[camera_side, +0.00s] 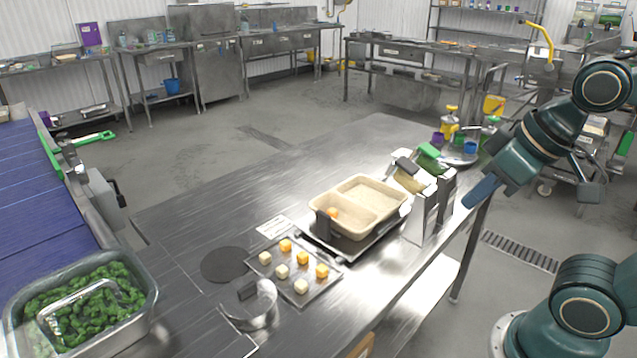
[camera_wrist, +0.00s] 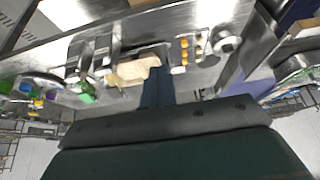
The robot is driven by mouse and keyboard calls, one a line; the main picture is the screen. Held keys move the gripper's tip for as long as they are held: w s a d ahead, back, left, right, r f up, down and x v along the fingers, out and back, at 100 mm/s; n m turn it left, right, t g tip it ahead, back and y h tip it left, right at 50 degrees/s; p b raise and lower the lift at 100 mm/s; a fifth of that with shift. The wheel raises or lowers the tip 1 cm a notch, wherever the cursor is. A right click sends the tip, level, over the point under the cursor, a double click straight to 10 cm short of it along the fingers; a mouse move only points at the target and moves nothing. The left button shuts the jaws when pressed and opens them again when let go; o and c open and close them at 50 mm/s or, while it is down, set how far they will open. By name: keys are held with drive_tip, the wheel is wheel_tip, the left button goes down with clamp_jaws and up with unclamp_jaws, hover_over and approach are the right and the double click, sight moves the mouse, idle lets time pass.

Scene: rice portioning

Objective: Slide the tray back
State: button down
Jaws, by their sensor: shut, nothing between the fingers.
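In the wrist view, my gripper's blue fingers (camera_wrist: 157,88) overlap part of the beige tray (camera_wrist: 132,70).
Metal holders (camera_side: 424,215) with green-topped tools stand right of the tray. A bin of greens (camera_side: 145,304) stands at lower left. The table's back half (camera_side: 270,180) is mostly clear.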

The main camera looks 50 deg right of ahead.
drive_tip(key=c, duration=2.1)
unclamp_jaws()
drive_tip(key=o, duration=0.3)
drive_tip(key=shift+o, duration=0.2)
drive_tip(key=g, duration=0.6)
hover_over(323, 213)
wheel_tip(323, 213, down, 8)
drive_tip(key=shift+r, duration=0.15)
drive_tip(key=shift+f, duration=6.9)
